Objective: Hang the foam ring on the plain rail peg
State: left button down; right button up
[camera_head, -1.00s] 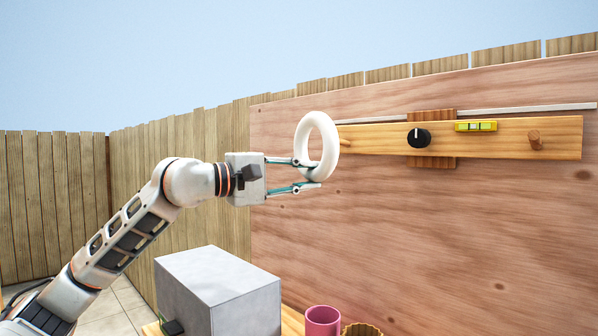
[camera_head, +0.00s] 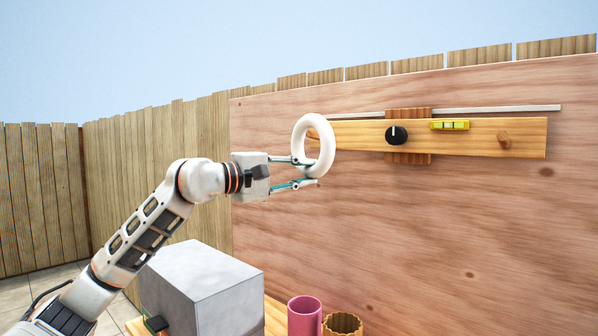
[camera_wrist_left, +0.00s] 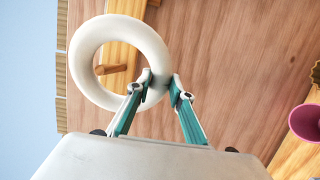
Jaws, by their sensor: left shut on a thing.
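The white foam ring (camera_head: 328,148) is held up in front of the left end of the wooden rail (camera_head: 360,134). My left gripper (camera_head: 312,172) is shut on the ring's lower edge; the ring (camera_wrist_left: 84,50) and fingertips (camera_wrist_left: 157,88) also show in the left wrist view. Through the ring's hole there, a plain wooden peg (camera_wrist_left: 112,69) stands out from the rail. I cannot tell whether its tip is inside the hole or behind it. Another wooden peg (camera_head: 504,138) is at the rail's right. My right gripper is not in view.
A black knob (camera_head: 396,134) and a yellow level (camera_head: 450,125) are on the rail. Below are a grey box (camera_head: 205,285), a pink cup (camera_head: 304,316) and a wooden pot (camera_head: 342,324). The plywood panel (camera_head: 420,230) is bare below the rail.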

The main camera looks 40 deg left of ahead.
pick_arm(q)
jog(key=shift+x, duration=0.9)
jog(key=shift+w+a+f, duration=0.2)
jog(key=shift+w+f, duration=0.25)
jog(key=shift+w, duration=0.05)
jog(key=c, duration=1.7)
grip_release()
jog(key=shift+f, duration=0.1)
jog(key=shift+s, duration=0.1)
